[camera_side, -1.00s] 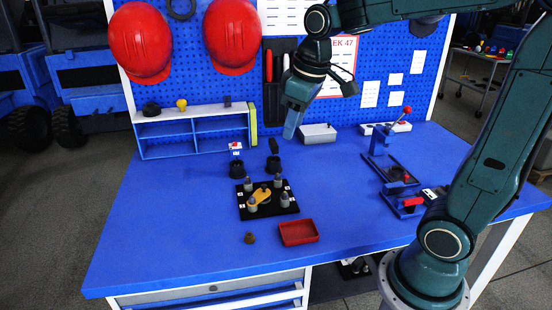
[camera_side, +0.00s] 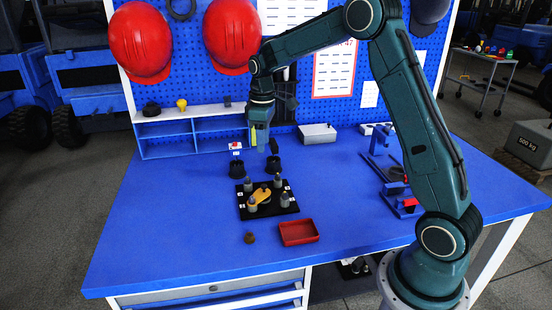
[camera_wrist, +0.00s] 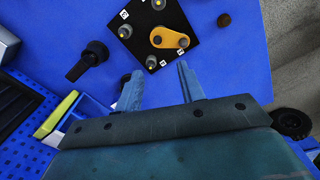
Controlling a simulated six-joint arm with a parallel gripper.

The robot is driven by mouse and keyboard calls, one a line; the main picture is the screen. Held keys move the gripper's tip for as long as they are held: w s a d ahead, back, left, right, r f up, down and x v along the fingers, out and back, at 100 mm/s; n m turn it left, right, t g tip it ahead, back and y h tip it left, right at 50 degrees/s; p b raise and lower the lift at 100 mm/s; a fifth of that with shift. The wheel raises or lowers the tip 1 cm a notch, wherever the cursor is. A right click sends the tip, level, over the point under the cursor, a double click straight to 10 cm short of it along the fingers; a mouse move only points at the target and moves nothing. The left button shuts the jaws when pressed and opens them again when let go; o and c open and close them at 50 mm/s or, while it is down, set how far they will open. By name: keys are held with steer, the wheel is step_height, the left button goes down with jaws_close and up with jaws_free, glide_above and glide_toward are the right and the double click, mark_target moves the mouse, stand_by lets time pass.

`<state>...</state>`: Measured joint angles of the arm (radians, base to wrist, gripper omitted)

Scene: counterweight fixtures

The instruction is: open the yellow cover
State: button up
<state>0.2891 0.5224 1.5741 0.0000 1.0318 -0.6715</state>
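The yellow cover (camera_side: 262,195) is a flat elongated plate on a black square base (camera_side: 243,211) with several grey posts and white labels. In the wrist view the yellow cover (camera_wrist: 170,38) lies between the posts, with a dark round piece at its narrower end. The black base also shows there (camera_wrist: 190,57). My gripper (camera_side: 262,150) hangs above the table, behind the base and near two black cups. In the wrist view my gripper (camera_wrist: 160,70) has its two fingers well apart with nothing between them. The fingers are apart from the cover.
A red tray (camera_side: 299,232) and a small brown knob (camera_side: 250,238) are in front. A blue shelf (camera_side: 166,141) stands at the back left. A blue fixture (camera_side: 381,163) is at the right. The front left table is clear.

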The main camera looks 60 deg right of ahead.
steer(key=shift+w+d+f, duration=0.25)
steer(key=shift+f, duration=0.3)
glide_toward(259, 194)
steer(key=shift+s+d+f, duration=0.1)
steer(key=shift+d+f, duration=0.2)
steer(key=shift+f, duration=0.65)
steer(key=shift+s+d+f, duration=0.1)
steer(key=shift+d+f, duration=0.2)
steer(key=shift+f, duration=0.65)
steer(key=shift+d+f, duration=0.3)
steer(key=shift+f, duration=0.65)
jaws_close()
